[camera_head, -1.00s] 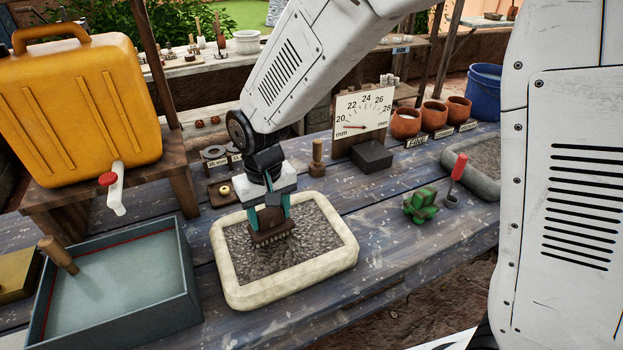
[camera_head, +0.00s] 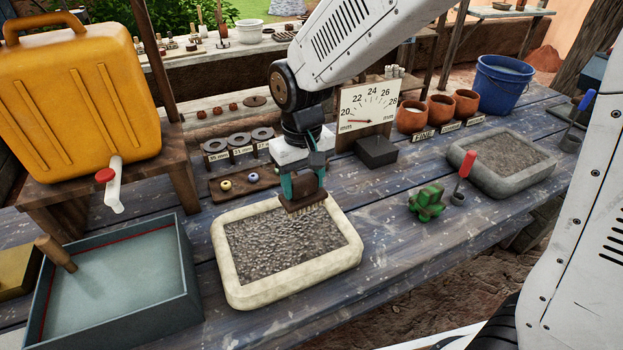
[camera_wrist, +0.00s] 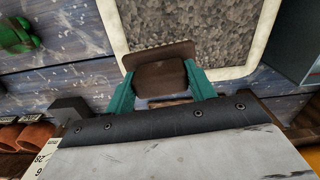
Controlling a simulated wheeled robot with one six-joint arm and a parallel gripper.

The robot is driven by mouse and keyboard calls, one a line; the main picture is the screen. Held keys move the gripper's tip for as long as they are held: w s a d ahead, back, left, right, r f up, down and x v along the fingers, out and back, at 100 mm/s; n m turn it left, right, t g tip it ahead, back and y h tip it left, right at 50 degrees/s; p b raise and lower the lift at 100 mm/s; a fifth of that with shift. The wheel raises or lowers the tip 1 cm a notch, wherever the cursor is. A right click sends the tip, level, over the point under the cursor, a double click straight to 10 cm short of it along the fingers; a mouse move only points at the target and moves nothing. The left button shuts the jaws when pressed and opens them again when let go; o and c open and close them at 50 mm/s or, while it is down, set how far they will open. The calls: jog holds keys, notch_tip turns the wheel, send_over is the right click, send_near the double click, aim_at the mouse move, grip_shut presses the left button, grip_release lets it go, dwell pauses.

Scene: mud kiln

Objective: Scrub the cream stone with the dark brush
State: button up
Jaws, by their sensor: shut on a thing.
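The cream stone (camera_head: 233,297) is a shallow slab with a pale raised rim and a rough grey bed, lying on the table. It also shows in the wrist view (camera_wrist: 119,38). My gripper (camera_head: 303,186) is shut on the dark brush (camera_head: 306,203), a brown block with bristles beneath. In the wrist view, the teal fingers of my gripper (camera_wrist: 160,92) hold the brush (camera_wrist: 159,62) from both sides. The brush is over the far right part of the cream stone, by its back rim. I cannot tell whether its bristles touch the bed.
A grey stone tray (camera_head: 499,185) and a green lumpy object (camera_head: 427,203) are to the right. A water basin (camera_head: 118,287) stands close on the left. A dial board (camera_head: 369,108) and dark block (camera_head: 376,152) stand behind. The front right table is clear.

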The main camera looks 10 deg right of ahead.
jog(key=shift+r, duration=1.85)
